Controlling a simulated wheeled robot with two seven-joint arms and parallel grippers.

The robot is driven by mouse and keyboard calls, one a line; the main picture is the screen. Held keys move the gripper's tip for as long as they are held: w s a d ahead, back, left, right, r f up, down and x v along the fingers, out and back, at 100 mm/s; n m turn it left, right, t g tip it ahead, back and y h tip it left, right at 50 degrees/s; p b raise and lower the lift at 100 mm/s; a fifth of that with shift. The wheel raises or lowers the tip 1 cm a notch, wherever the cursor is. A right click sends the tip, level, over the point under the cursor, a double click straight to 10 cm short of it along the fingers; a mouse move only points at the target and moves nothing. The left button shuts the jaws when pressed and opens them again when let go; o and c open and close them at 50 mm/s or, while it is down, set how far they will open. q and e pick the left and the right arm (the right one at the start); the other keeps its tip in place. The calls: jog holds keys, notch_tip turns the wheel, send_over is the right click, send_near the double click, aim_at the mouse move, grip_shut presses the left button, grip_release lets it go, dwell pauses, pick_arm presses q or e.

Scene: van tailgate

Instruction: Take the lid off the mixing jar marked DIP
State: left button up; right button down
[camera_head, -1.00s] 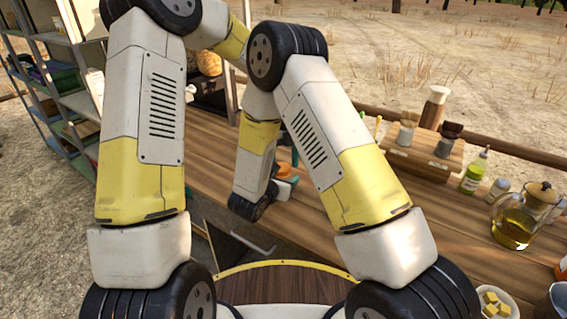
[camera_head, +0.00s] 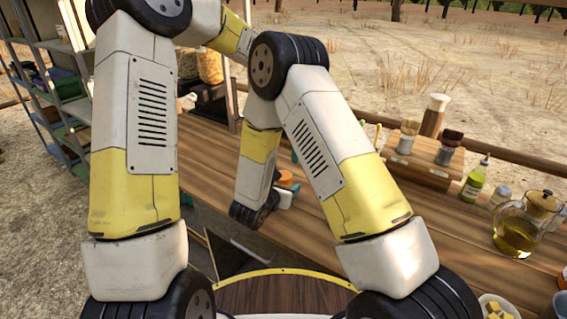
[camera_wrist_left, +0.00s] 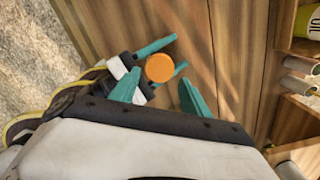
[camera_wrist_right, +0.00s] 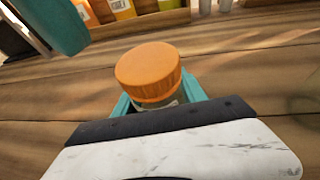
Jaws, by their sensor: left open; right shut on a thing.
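The jar's round orange lid (camera_wrist_right: 149,72) shows in the right wrist view, seated on the jar. Only a narrow strip of the jar (camera_wrist_right: 168,104) shows below it, and no marking is readable. My right gripper (camera_wrist_right: 156,92) is shut on the jar below the lid, a teal finger on each side. In the left wrist view the lid (camera_wrist_left: 159,68) lies just beyond the tips of my left gripper (camera_wrist_left: 158,83), which is open, with teal fingers apart. In the head view the lid (camera_head: 286,177) is small and partly hidden by my arms.
The wooden counter (camera_head: 395,235) runs to the right. Shelves (camera_head: 60,90) stand at the left. The counter between lid and rack looks clear.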

aim_at(284, 175)
pick_arm(q)
notch_tip(284, 175, up, 3)
jog(key=m, duration=0.2)
jog(key=shift+f+m, duration=0.15)
jog(key=shift+m, duration=0.25)
jog(key=shift+f, duration=3.85)
grip_shut()
jog(key=n, duration=0.3)
jog(key=shift+r, duration=0.1)
jog(key=shift+w, duration=0.1)
jog(key=shift+o, duration=1.5)
grip_release()
